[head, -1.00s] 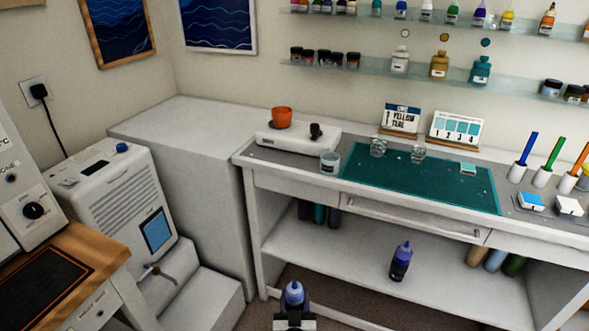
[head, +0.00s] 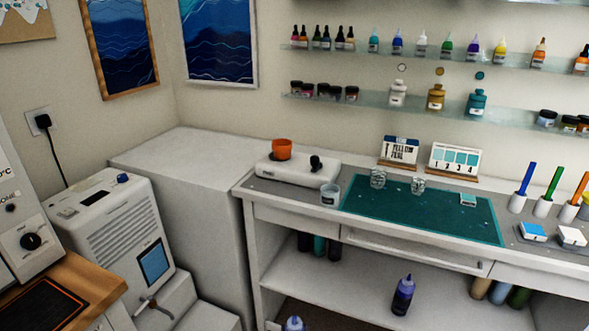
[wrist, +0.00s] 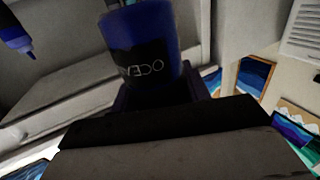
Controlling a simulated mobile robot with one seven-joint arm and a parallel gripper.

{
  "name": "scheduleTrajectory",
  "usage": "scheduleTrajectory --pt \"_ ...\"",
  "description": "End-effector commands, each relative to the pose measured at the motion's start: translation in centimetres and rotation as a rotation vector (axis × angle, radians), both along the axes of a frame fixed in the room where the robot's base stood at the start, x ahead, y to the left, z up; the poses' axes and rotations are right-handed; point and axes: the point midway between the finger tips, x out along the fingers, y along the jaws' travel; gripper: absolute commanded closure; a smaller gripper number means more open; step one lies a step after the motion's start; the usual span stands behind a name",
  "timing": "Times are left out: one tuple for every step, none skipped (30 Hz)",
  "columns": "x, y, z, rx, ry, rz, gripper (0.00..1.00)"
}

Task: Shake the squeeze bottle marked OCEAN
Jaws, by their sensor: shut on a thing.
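The squeeze bottle marked OCEAN (wrist: 145,45) is dark blue with a black label, and its lettering shows upside down in the wrist view. My gripper (wrist: 160,95) is shut on it. In the head view only the pale blue top of this bottle (head: 294,323) shows at the bottom edge; my gripper is out of that view. A second, similar dark blue-purple bottle (head: 403,297) stands upright on the lower shelf of the workbench. Part of a blue bottle (wrist: 15,38) also shows at the upper left of the wrist view.
The workbench (head: 262,192) carries a teal mat (head: 425,216), clear cups, a white scale with an orange cup (head: 282,149), and marker pens at the right. The lower shelf (head: 340,275) has free room around the standing bottle. A white machine (head: 110,220) stands at left.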

Motion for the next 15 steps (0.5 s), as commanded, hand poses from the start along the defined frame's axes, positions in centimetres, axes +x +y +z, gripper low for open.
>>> scheduleTrajectory --pt "-0.4 0.1 1.1 0.0 0.004 0.001 0.81" --pt "-0.5 0.1 1.1 0.0 0.007 0.001 0.81" --pt "-0.5 0.1 -0.4 0.0 0.016 0.002 0.81" --pt "-0.6 0.2 -2.2 0.0 0.022 0.003 0.81" --pt "-0.6 0.2 -3.8 0.0 0.024 0.003 0.81" --pt "-0.5 0.1 -5.0 0.0 0.019 0.002 0.81" --pt "-0.4 0.1 -5.4 0.0 0.015 0.002 0.81" --pt "-0.4 0.1 -5.3 0.0 0.01 0.001 0.81" --pt "-0.4 0.0 -4.1 0.0 0.003 0.001 0.81" --pt "-0.4 0.0 -2.4 0.0 -0.001 0.0 0.81" --pt "-0.4 0.0 -0.9 0.0 -0.002 0.0 0.81" --pt "-0.4 0.1 0.6 0.0 0.0 0.001 0.81" --pt "-0.5 0.1 1.1 0.0 0.004 0.001 0.81" --pt "-0.5 0.1 1.0 0.0 0.008 0.001 0.81" --pt "-0.5 0.1 -0.5 0.0 0.017 0.002 0.81"
